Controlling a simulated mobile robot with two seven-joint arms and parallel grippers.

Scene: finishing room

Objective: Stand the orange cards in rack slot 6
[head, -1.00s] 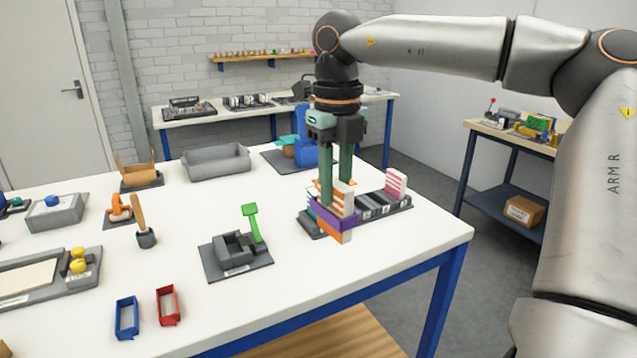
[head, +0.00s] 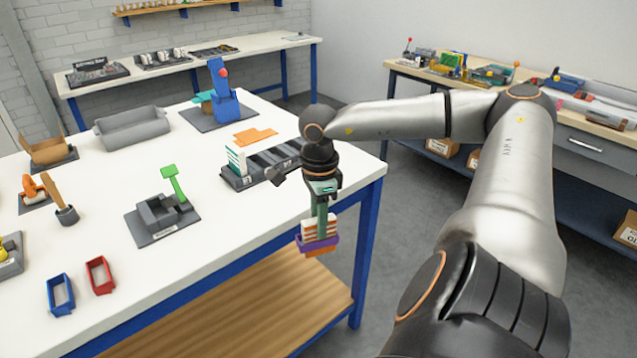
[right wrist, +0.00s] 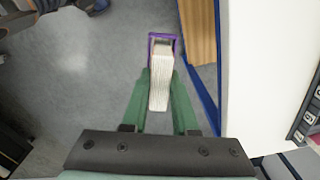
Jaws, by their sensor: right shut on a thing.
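My right gripper (head: 320,217) is shut on a stack of orange and white striped cards (head: 319,228) with a purple band or holder (head: 303,243) around its lower part. It hangs in front of the table's right front edge, out over the floor. In the right wrist view the white card edges (right wrist: 160,85) sit between the green fingers, with the purple piece (right wrist: 153,39) at the far end. The dark slotted rack (head: 262,165) stands on the table behind the gripper. Teal and white cards (head: 236,158) stand at its left end. Its right end is hidden by my arm.
A flat orange piece (head: 255,136) shows behind the rack. A grey block fixture (head: 160,215) with a green handle stands left of it. Red (head: 100,275) and blue (head: 61,294) small trays lie near the front edge. A blue stand (head: 222,95) is at the back.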

